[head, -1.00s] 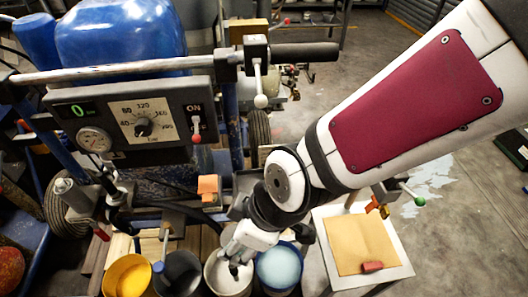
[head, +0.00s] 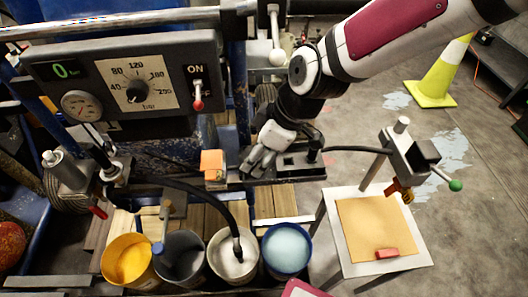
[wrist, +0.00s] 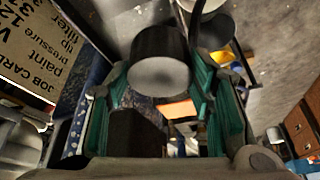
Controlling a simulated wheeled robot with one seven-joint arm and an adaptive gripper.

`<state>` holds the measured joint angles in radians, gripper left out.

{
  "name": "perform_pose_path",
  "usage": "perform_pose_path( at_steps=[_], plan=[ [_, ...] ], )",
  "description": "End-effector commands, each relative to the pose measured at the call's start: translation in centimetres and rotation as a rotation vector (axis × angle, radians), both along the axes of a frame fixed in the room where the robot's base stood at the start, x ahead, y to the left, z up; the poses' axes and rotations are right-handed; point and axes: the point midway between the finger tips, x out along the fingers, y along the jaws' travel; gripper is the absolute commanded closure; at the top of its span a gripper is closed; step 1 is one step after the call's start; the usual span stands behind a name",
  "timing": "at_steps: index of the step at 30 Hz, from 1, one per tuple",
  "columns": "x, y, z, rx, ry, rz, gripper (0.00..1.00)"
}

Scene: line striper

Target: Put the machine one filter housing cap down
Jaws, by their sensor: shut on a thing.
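My gripper (head: 256,164) is in the middle of the head view, beside an orange block and left of a black flat-topped part. In the wrist view its green-padded fingers (wrist: 160,90) stand on both sides of a dark cylinder with a grey round end (wrist: 160,75). I take this to be the filter housing cap, and the gripper is shut on it. In the head view the cap is hidden by the gripper. The black part (head: 300,163) with a hose at its right may be the filter housing; I cannot tell for sure.
The orange block (head: 212,161) is close at the gripper's left. A white bucket (head: 232,258) with a black hose in it and a blue bucket (head: 286,250) stand in front. A small table (head: 345,250) with a tan sheet is at the right. A control panel (head: 130,85) is at upper left.

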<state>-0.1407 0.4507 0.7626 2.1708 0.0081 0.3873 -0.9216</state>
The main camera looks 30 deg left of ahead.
Motion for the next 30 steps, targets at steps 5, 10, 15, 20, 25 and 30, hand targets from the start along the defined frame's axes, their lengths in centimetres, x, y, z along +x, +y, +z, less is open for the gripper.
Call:
perform_pose_path(
  at_steps=[5, 10, 15, 20, 25, 30],
  plan=[
    [1.9, 0.5, -0.2, 0.0, 0.0, 0.0, 0.79],
    [2.0, 0.6, -1.2, 0.0, 0.001, 0.0, 0.79],
    [2.0, 0.5, -3.5, -0.001, 0.002, 0.001, 0.79],
    [2.1, 0.6, -3.7, 0.0, -0.002, -0.001, 0.79],
    [2.1, 0.5, -3.8, 0.0, -0.001, 0.0, 0.79],
    [2.0, 0.5, -4.0, 0.0, -0.001, 0.0, 0.32]
  ],
)
